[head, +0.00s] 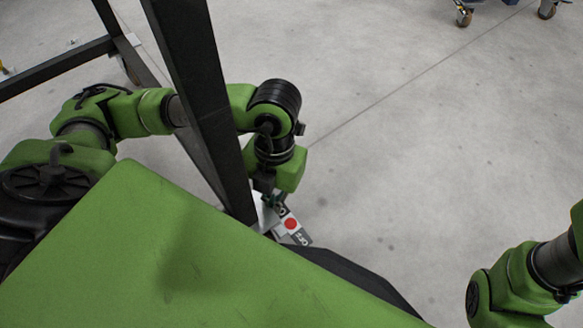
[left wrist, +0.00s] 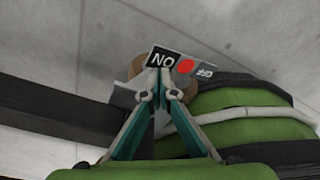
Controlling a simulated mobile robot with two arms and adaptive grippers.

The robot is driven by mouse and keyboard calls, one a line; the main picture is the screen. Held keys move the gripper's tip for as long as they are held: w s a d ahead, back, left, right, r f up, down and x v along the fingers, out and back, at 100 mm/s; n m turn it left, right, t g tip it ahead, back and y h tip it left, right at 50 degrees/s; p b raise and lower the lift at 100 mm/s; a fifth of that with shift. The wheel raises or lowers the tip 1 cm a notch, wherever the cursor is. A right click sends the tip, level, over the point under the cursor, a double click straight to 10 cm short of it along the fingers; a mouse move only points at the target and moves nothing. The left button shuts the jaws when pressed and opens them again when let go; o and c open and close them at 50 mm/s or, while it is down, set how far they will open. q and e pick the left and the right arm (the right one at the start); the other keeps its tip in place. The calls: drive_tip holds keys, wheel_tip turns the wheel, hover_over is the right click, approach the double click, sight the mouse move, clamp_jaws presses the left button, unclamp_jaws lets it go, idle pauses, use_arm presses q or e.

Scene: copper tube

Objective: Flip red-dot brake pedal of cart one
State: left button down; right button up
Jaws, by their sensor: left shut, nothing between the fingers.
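The brake pedal (head: 291,224) with the red dot sits low by the foot of the black cart frame (head: 205,105). It is a small plate with a red dot and dark lettered ends. My left gripper (head: 277,203) points down at the pedal's upper-left end. In the left wrist view its fingers (left wrist: 160,92) converge just below the dark label, shut and empty. Whether the tips touch the pedal I cannot tell. My right gripper is out of view.
A dark upright post of the cart stands in front of my left arm. A brown caster wheel (left wrist: 136,67) shows partly behind the pedal. Other casters (head: 464,17) stand at the top right. The grey floor (head: 420,130) between is clear.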

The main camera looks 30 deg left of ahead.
use_arm(q)
drive_tip(key=shift+f+b, duration=0.55)
drive_tip(key=shift+f, duration=0.3)
idle(0.3)
wheel_tip(320, 180, up, 7)
drive_tip(key=p, duration=0.6)
idle(0.7)
